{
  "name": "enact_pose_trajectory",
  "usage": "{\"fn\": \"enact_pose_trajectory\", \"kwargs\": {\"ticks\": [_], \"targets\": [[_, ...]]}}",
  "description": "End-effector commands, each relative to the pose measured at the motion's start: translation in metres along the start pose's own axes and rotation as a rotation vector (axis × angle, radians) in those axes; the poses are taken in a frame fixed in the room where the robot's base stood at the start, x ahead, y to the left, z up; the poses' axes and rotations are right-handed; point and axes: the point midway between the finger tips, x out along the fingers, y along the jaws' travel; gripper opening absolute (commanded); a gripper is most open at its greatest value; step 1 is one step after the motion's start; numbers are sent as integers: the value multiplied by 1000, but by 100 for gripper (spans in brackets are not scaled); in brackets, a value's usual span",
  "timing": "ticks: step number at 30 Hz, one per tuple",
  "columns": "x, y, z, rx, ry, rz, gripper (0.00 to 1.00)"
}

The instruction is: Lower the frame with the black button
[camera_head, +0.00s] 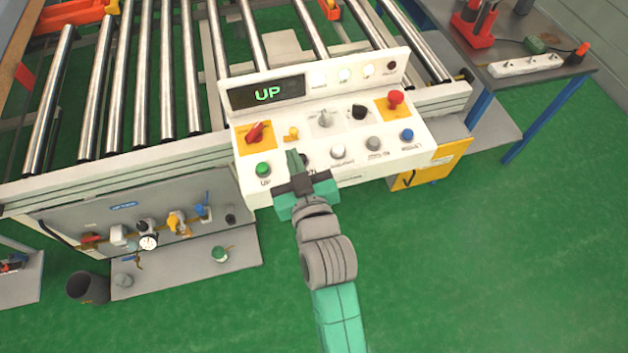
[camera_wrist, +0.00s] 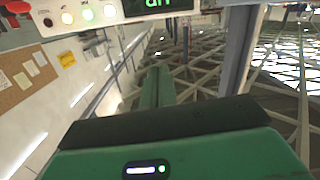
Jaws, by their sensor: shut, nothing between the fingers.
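The white control panel (camera_head: 352,170) stands at the front of the roller frame (camera_head: 135,80). Its display (camera_head: 267,94) reads "UP"; it shows upside down at the top of the wrist view (camera_wrist: 155,4). A green button (camera_head: 263,170) labelled "UP" is on the lower left. Just right of it a black button (camera_head: 309,157) is mostly hidden behind my gripper. My gripper (camera_head: 293,158) is shut and empty, its green fingers over the lower left of the panel, beside the black button. I cannot tell whether they touch anything. The fingers also show in the wrist view (camera_wrist: 160,88).
White (camera_head: 338,151), grey (camera_head: 374,143) and blue (camera_head: 406,135) buttons sit to the right. A red switch (camera_head: 256,132), black knob (camera_head: 359,112) and red stop button (camera_head: 396,98) stand higher. A workbench (camera_head: 550,85) is at right; green floor is clear in front.

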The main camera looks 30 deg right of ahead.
Motion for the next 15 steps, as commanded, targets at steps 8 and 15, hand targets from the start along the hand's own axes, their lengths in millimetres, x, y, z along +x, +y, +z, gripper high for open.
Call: {"fn": "enact_pose_trajectory", "kwargs": {"ticks": [8, 15], "targets": [[-2, 6, 87, 3, -81, 17, 0], [-2, 6, 87, 3, -83, 17, 0]]}}
